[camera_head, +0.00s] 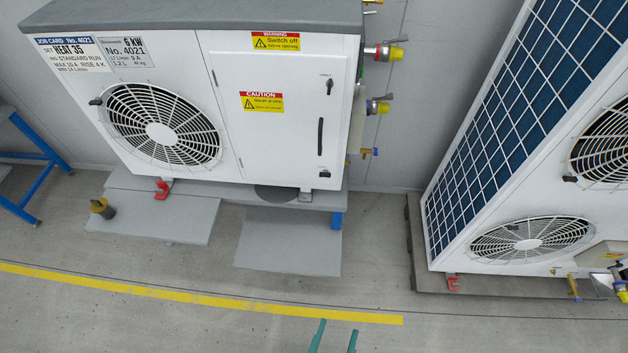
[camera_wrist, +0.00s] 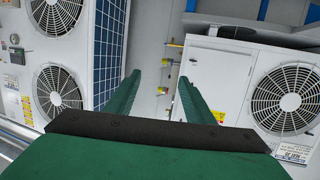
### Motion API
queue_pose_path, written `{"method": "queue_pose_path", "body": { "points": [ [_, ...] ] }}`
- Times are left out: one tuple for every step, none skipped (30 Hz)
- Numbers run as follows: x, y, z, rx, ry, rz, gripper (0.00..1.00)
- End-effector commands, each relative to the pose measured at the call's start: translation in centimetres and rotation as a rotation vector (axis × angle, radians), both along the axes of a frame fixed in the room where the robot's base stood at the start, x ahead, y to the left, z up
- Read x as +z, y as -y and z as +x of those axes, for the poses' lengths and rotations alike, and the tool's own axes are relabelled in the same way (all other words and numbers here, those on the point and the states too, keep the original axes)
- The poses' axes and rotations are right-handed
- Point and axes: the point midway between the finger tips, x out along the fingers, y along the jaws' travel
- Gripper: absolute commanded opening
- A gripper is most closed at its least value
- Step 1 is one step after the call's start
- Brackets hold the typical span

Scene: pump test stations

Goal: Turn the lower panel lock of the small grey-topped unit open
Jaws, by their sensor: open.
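The small grey-topped unit (camera_head: 270,80) stands against the wall at the upper left in the head view, its grey lid (camera_head: 210,14) on top. Its white front panel carries a dark vertical handle (camera_head: 320,136), an upper lock (camera_head: 329,86) and a small dark lower lock (camera_head: 323,174) near the bottom right corner. The lower lock's exact angle is too small to tell. My gripper (camera_head: 335,337) is open and empty, low in front of the unit and apart from it. In the wrist view the open green fingers (camera_wrist: 158,80) point toward the wall, with the unit (camera_wrist: 225,70) upside down at right.
A tall unit with blue-gridded side (camera_head: 530,90) and fans (camera_head: 530,238) stands at right. Yellow-capped valves (camera_head: 385,53) project from the small unit's right side. Grey mats (camera_head: 288,240), a yellow floor line (camera_head: 200,294) and a blue frame (camera_head: 30,150) also show. Floor between units is clear.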

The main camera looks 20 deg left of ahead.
Motion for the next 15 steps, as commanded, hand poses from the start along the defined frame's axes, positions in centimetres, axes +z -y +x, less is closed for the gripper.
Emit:
{"method": "queue_pose_path", "body": {
  "points": [
    [-0.8,-0.5,1.6,0.015,0.018,0.002,0.48],
    [-1.3,-0.7,2.4,0.024,0.025,0.004,0.48],
    [-2.0,-1.1,3.6,0.035,0.035,0.006,0.48],
    [-2.5,-1.4,4.6,0.043,0.042,0.007,0.48],
    [-2.9,-1.7,5.5,0.052,0.048,0.008,0.48],
    [-3.5,-2.2,6.9,0.064,0.059,0.009,0.48],
    [-3.8,-2.6,7.9,0.073,0.066,0.011,0.48],
    [-4.2,-3.0,8.9,0.080,0.072,0.013,0.48],
    [-4.6,-3.5,10.3,0.091,0.081,0.015,0.48],
    [-4.9,-4.0,11.3,0.101,0.089,0.015,0.48],
    [-5.1,-4.4,12.4,0.110,0.096,0.015,0.48],
    [-5.4,-5.1,13.9,0.121,0.105,0.017,0.48],
    [-5.7,-5.6,15.0,0.129,0.111,0.019,0.48],
    [-5.8,-6.1,16.1,0.138,0.119,0.021,0.48],
    [-5.9,-6.8,17.6,0.150,0.129,0.021,0.48]
  ]
}}
